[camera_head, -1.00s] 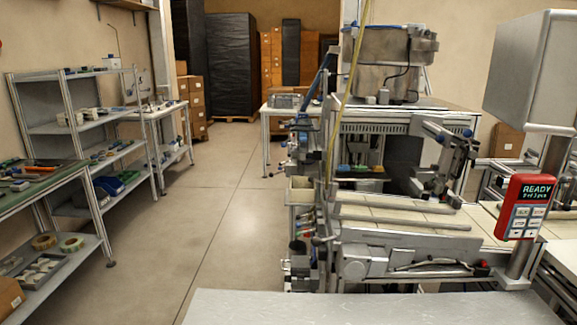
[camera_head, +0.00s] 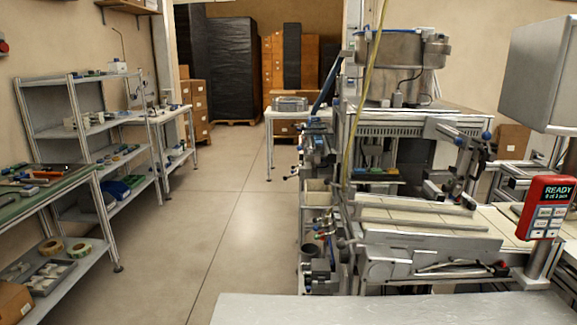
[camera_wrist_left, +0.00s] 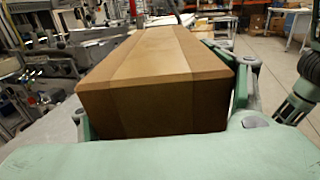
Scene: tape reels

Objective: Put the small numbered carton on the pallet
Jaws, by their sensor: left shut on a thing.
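A brown carton (camera_wrist_left: 152,62) with a lighter tape strip along its top fills the middle of the left wrist view. My left gripper (camera_wrist_left: 160,98) is shut on it, with green-lined fingers at its two sides. No number shows on the visible faces, so I cannot tell whether it is the numbered one. Neither gripper shows in the head view. Wooden pallet boards (camera_head: 236,122) show low under the tall black stack at the back; I cannot tell whether this is the task's pallet.
A metal machine with a work surface (camera_head: 430,220) stands at the right, with a red READY panel (camera_head: 548,205). A shelf rack (camera_head: 95,130) and a green-topped bench (camera_head: 45,200) line the left wall. The floor aisle (camera_head: 225,215) between them is clear.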

